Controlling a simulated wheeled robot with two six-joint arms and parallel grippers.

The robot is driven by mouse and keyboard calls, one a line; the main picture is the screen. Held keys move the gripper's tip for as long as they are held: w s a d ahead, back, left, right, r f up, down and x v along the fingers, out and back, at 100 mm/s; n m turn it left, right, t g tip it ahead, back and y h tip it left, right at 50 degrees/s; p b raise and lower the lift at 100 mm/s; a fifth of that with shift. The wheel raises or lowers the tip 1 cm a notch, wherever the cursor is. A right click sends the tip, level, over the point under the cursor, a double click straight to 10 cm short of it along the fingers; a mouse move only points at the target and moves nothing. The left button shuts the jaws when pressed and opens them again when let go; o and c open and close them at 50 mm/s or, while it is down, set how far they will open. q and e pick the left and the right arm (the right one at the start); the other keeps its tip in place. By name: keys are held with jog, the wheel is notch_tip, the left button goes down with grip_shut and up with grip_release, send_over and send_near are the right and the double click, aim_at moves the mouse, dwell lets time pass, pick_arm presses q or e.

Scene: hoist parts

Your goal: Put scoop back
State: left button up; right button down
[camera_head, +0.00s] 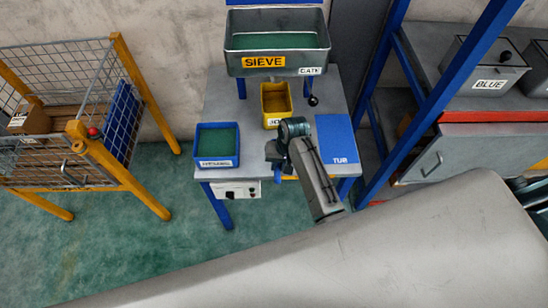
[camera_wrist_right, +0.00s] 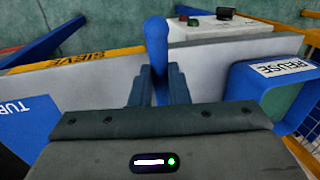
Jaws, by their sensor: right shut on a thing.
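My right gripper (camera_head: 276,160) is over the front part of the grey sieve table (camera_head: 215,104). It is shut on a blue handle, which I take to be the scoop (camera_head: 278,175). In the right wrist view the handle of the scoop (camera_wrist_right: 157,45) stands between the two dark fingers of the right gripper (camera_wrist_right: 160,88), its rounded end past the fingertips. The rest of the scoop is hidden. A yellow bin (camera_head: 276,97) with a partly hidden label stands behind the gripper, below the sieve. My left gripper is not in view.
The grey sieve hopper (camera_head: 278,62) stands at the table's back. A blue reuse tray (camera_head: 217,163) is on the left, a blue TUB mat (camera_head: 337,139) on the right. A control box (camera_head: 236,190) hangs at the front. A wire cage (camera_head: 75,110) stands left, a shelf (camera_head: 470,103) right.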

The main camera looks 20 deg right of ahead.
jog(key=w, duration=0.4)
jog(key=shift+a+f+p, duration=0.1)
jog(key=shift+p, duration=0.2)
jog(key=x, duration=0.1)
jog(key=p+x, duration=0.1)
jog(key=x, duration=0.1)
jog(key=shift+s+d+f, duration=0.1)
jog(key=shift+s+d, duration=0.05)
jog(key=shift+d, duration=0.15)
jog(key=shift+f, duration=0.25)
jog(key=shift+f, duration=0.15)
jog(key=c, duration=1.4)
grip_release()
jog(key=b+v, duration=0.1)
jog(key=v, duration=1.1)
jog(key=shift+a+r, duration=0.1)
jog(key=shift+r, duration=0.1)
